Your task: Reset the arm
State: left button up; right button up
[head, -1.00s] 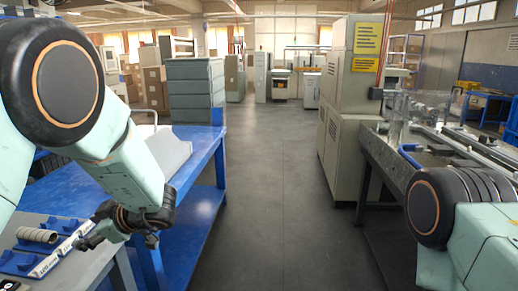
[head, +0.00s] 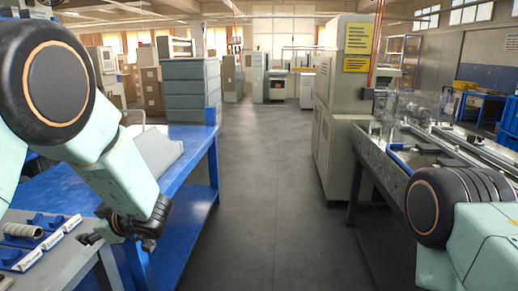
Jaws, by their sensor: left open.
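My left arm comes in from the left. Its gripper (head: 93,239) is low at the left, dark and partly hidden behind its wrist. It hangs beside the grey cart top with the blue holders and shows nothing held between its fingers. My right arm shows only as a dark joint and pale green link at the lower right. Its gripper is out of the picture.
A blue table (head: 195,150) with a light grey housing (head: 155,150) on it stands just beyond my left arm. Blue holders (head: 50,230) with a ribbed pale roll (head: 22,230) sit at the lower left. The wrapper machine (head: 385,165) stands at the right. The grey floor (head: 270,190) between is clear.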

pick_arm(q)
jog(key=s+d+f+m+h, duration=0.3)
jog(key=s+f+m, duration=0.1)
jog(key=f, duration=0.3)
jog(key=s+d+f+m+t+h, duration=0.1)
jog(key=s+d+f+m+h, duration=0.1)
jog(key=s+f+m, duration=0.3)
jog(key=s+d+f+m+h, duration=0.3)
jog(key=f+m, duration=0.1)
jog(key=f, duration=0.4)
jog(key=s+d+f+m+g+h, duration=0.1)
jog(key=s+d+f+g, duration=0.1)
jog(key=s, duration=0.7)
jog(key=s+d+f+m+g+h, duration=0.1)
jog(key=s+d+f+g, duration=0.1)
jog(key=s, duration=0.7)
jog(key=s+d+f+m+g+h, duration=0.1)
jog(key=s+f, duration=0.3)
jog(key=s, duration=0.5)
jog(key=shift+s+d+f+m+g+h, duration=0.2)
jog(key=shift+d+m+g+h, duration=0.2)
jog(key=shift+d+g, duration=0.25)
